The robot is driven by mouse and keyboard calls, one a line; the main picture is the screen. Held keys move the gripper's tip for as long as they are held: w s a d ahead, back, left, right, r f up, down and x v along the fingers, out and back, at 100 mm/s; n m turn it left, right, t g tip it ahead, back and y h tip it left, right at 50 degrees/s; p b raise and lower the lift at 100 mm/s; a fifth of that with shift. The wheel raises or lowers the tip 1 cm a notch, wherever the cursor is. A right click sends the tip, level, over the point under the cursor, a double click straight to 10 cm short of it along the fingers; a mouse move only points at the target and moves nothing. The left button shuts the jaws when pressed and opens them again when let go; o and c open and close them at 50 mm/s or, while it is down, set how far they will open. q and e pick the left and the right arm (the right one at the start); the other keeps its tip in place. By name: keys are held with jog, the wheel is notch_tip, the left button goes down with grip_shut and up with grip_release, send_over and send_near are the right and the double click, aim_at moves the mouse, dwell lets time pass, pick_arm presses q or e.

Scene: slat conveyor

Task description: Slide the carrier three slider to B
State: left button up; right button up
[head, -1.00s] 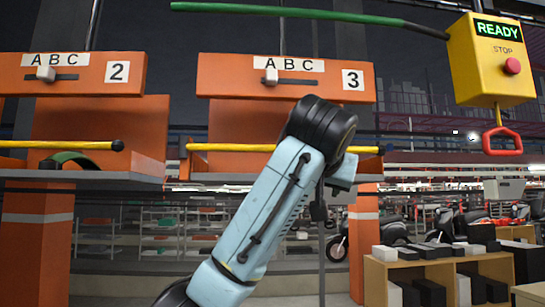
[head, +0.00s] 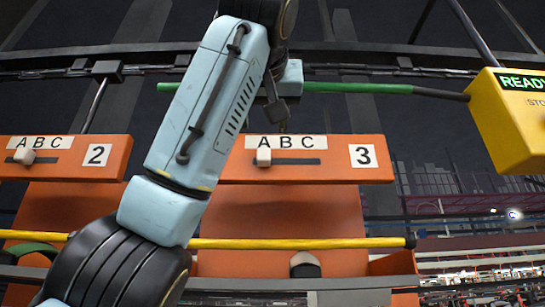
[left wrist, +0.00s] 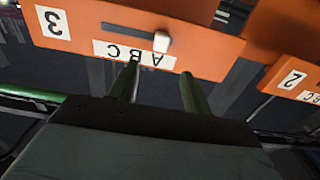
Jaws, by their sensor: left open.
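Carrier three's orange header (head: 232,171) hangs in the middle of the head view, with a "3" plate and an ABC label. Its pale slider knob (head: 263,157) sits at the left end of the dark slot, by the A. In the left wrist view the header is upside down, and the slider knob (left wrist: 161,42) again lies by the A. My left gripper (head: 277,112) is just above the label in the head view, partly hidden by its own wrist. In the left wrist view the left gripper (left wrist: 158,88) is open and empty, its fingers pointing toward the label and knob, seemingly apart from the knob.
Carrier two's header (head: 110,160) with its own slider (head: 24,156) is to the left. A yellow bar (head: 300,243) crosses below the headers. A green rod (head: 345,87) runs above. A yellow READY/STOP box (head: 512,130) hangs at the right.

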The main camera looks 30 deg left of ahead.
aim_at(264, 152)
jog(key=s+r+g+p, duration=0.1)
jog(key=s+r+p, duration=0.1)
jog(key=s, duration=0.7)
pick_arm(q)
jog(key=x, duration=0.7)
jog(key=shift+w+a, duration=0.1)
jog(key=shift+a, duration=0.05)
jog(key=p+x, duration=0.2)
jog(key=x, duration=0.1)
jog(key=shift+w+a, duration=0.1)
jog(key=shift+a, duration=0.05)
jog(key=shift+w+a, duration=0.15)
jog(key=shift+w, duration=0.15)
jog(key=shift+w+a, duration=0.1)
jog(key=shift+w, duration=0.25)
jog(key=shift+c, duration=0.7)
jog(key=c, duration=0.5)
grip_shut()
pick_arm(e)
jog(key=shift+w+d+r, duration=0.1)
jog(key=shift+w+r, duration=0.25)
jog(key=shift+w, duration=0.3)
jog(key=shift+w+a+r, duration=0.1)
jog(key=shift+w+r, duration=0.25)
jog(key=shift+w, duration=0.3)
jog(key=shift+w+d+r, duration=0.1)
jog(key=shift+w+r, duration=0.25)
jog(key=shift+w, duration=0.3)
